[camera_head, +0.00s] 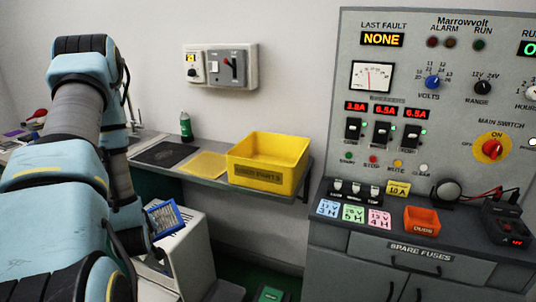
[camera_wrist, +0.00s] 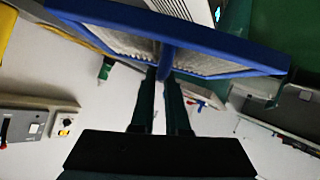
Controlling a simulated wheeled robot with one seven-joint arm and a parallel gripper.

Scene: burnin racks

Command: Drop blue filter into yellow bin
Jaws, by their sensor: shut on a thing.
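The blue filter (camera_head: 167,220) has a blue frame with a pale pleated middle. It is held at my gripper, beside the white cabinet in the head view, partly hidden by my arm. In the wrist view the blue filter (camera_wrist: 240,50) spans the top of the picture, and the two dark fingers of my gripper (camera_wrist: 168,78) are shut on its edge. The yellow bin (camera_head: 268,163) stands upright on the shelf to the right of the filter, apart from it and higher up in the picture. The bin's floor is mostly hidden by its front wall.
On the shelf left of the bin lie a yellow mat (camera_head: 203,166) and a black mat (camera_head: 163,153), with a green bottle (camera_head: 186,127) behind. A white cabinet (camera_head: 184,255) stands below. The control panel bench (camera_head: 420,245) with an orange tray (camera_head: 422,220) is at right.

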